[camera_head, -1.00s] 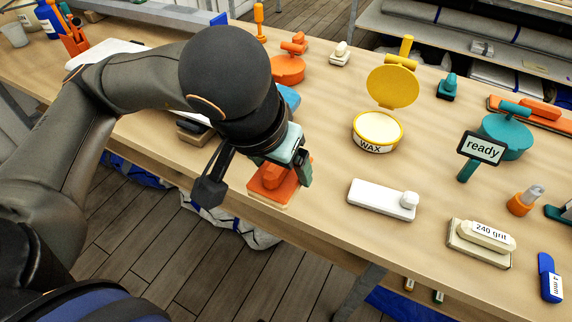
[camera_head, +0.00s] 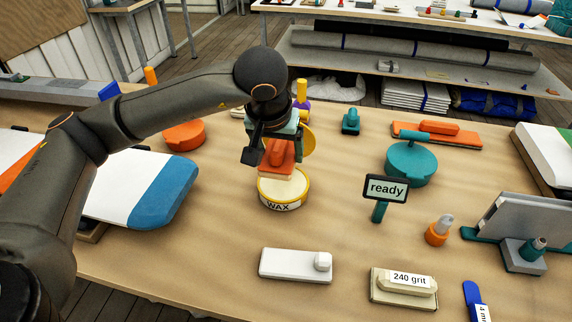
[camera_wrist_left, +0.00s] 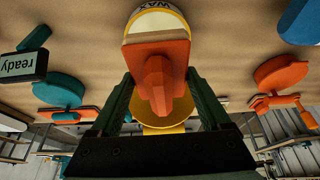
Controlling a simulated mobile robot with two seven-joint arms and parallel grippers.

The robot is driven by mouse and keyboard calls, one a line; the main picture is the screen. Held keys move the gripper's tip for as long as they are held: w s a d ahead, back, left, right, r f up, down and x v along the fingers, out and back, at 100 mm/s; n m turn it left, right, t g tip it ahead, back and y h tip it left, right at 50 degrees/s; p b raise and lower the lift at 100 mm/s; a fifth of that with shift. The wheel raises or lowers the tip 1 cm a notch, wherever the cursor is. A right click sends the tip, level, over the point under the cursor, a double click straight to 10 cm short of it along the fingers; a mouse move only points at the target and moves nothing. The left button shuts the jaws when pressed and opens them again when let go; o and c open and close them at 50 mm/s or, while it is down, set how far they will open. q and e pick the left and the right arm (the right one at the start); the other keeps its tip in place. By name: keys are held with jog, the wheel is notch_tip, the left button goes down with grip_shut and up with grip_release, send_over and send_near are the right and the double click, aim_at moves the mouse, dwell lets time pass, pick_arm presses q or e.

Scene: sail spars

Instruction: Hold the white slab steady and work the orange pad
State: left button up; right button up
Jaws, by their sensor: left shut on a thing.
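My left gripper (camera_head: 277,138) is shut on the handle of the orange pad (camera_head: 279,158), which has a pale underside. The pad is over the open, round wax tin (camera_head: 284,200); I cannot tell if it touches the wax. In the left wrist view the pad (camera_wrist_left: 163,70) sits between the fingers, with the tin (camera_wrist_left: 158,20) beyond it. A white slab with a blue end (camera_head: 125,183) lies at the left, partly behind my left arm. My right gripper is out of view.
A "ready" sign (camera_head: 386,189) stands right of the tin, before a teal round pot (camera_head: 411,166). A "240 grit" block (camera_head: 404,288) lies at front right. An orange round pot (camera_head: 184,135) stands behind the slab. The tabletop between tin and knobbed block is clear.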

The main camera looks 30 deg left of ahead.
aim_at(283, 164)
pick_arm(q)
jog(key=shift+w+a+f, duration=0.1)
jog(key=shift+w+f, duration=0.1)
jog(key=shift+w, duration=0.8)
jog(key=shift+f, duration=0.15)
jog(key=shift+f+b, duration=0.45)
jog(key=shift+f, duration=0.05)
notch_tip(283, 164, down, 4)
jog(key=shift+r+b, duration=0.25)
jog(key=shift+b, duration=0.8)
jog(key=shift+f, duration=0.5)
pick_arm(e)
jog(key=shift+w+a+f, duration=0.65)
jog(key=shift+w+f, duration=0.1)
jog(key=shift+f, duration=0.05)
pick_arm(q)
jog(key=shift+f+b, duration=0.1)
jog(key=shift+b, duration=0.2)
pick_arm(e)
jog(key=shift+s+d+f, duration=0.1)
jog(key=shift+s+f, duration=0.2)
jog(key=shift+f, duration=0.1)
pick_arm(q)
jog(key=shift+f+b, duration=0.4)
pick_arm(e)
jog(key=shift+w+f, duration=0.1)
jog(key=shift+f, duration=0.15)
